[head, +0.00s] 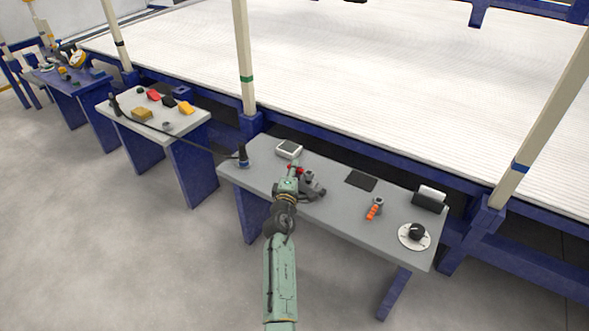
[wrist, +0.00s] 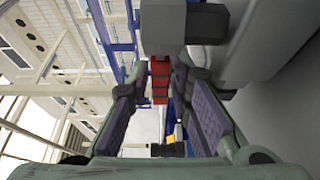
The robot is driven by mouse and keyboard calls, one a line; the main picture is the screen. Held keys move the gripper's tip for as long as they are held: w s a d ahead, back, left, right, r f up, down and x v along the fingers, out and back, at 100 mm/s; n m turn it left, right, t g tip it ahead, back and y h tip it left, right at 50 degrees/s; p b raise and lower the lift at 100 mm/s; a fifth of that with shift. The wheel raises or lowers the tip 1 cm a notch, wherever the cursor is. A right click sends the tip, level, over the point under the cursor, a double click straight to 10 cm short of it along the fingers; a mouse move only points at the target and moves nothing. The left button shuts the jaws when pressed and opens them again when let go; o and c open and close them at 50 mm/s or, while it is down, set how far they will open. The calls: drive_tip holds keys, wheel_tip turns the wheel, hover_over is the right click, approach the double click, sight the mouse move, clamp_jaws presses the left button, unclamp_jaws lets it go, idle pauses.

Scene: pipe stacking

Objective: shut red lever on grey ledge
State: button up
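The grey ledge (head: 335,208) is a grey tabletop in front of the white platform. The red lever (head: 295,169) shows as a small red piece just beyond my gripper (head: 290,181), partly hidden by it. In the wrist view the ribbed red lever (wrist: 160,82) stands between the two fingertips of my gripper (wrist: 159,78), below a grey fitting (wrist: 163,28). The fingers are apart, with a narrow gap beside the lever; I see no clear grip on it.
A grey valve-like part (head: 313,185) sits right of my gripper. A white-topped box (head: 289,149) and a dark upright device (head: 243,157) are to the left.

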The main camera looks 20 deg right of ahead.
drive_tip(key=shift+c, duration=0.4)
clamp_jaws()
